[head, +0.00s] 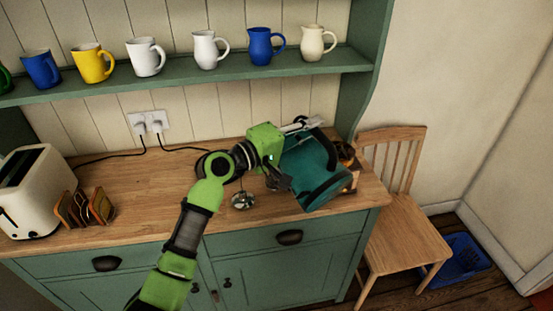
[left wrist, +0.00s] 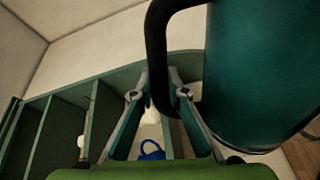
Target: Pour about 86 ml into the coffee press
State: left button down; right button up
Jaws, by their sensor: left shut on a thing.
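A teal kettle (head: 306,166) with dark trim is held tilted above the right part of the worktop. My left gripper (head: 277,178) is shut on its black handle. In the left wrist view the handle (left wrist: 157,60) passes between the fingers of the left gripper (left wrist: 160,95), and the kettle body (left wrist: 262,70) fills the right side. A small shiny vessel (head: 243,201) stands on the worktop left of the kettle. It may be the coffee press, but it is too small to be sure. I see no stream of liquid. My right gripper is not in view.
A cream toaster (head: 36,190) and a toast rack (head: 84,208) stand at the left of the worktop (head: 130,190). Several mugs line the shelf (head: 190,72) above. A brown object (head: 346,153) is partly hidden behind the kettle. A wooden chair (head: 400,205) stands at the right.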

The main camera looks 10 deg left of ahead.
pick_arm(q)
jog(key=shift+s+d+f+b, duration=0.15)
jog(key=shift+s+d+b, duration=0.05)
jog(key=shift+s+b, duration=0.1)
jog(key=shift+s+d+f+m, duration=0.15)
jog(key=shift+d+f+m, duration=0.05)
jog(key=shift+m, duration=0.2)
jog(key=shift+s+d, duration=0.1)
jog(key=shift+d, duration=0.1)
jog(key=shift+b, duration=0.3)
dwell(0.9)
